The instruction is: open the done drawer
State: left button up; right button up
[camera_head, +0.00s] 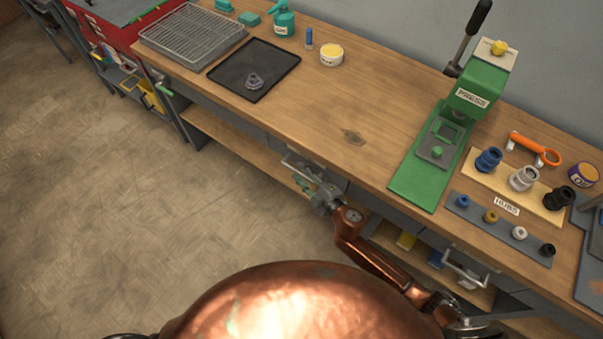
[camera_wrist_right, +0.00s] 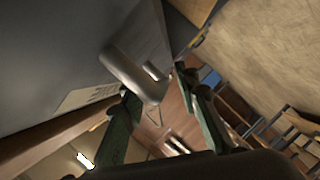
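My right gripper (camera_head: 303,178) is low at the front edge of the workbench, by a grey drawer handle (camera_head: 291,162). In the right wrist view its two green-tipped fingers (camera_wrist_right: 160,112) are apart, with the rounded grey handle (camera_wrist_right: 128,72) at and between their tips. I cannot tell whether either finger touches it. The grey drawer front (camera_wrist_right: 55,55) carries a pale label (camera_wrist_right: 85,97) that I cannot read, so I cannot confirm it is the done drawer. No opening gap is clear at this drawer. My left gripper is not in view.
The wooden workbench (camera_head: 330,100) holds a black tray (camera_head: 235,80), a wire rack (camera_head: 190,35), a green press (camera_head: 430,165) and a hubs board (camera_head: 480,222). Another drawer handle (camera_head: 465,268) is further right. A lower shelf (camera_head: 235,135) runs beneath. The floor (camera_head: 110,200) at left is clear.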

grip_shut()
dwell(0.7)
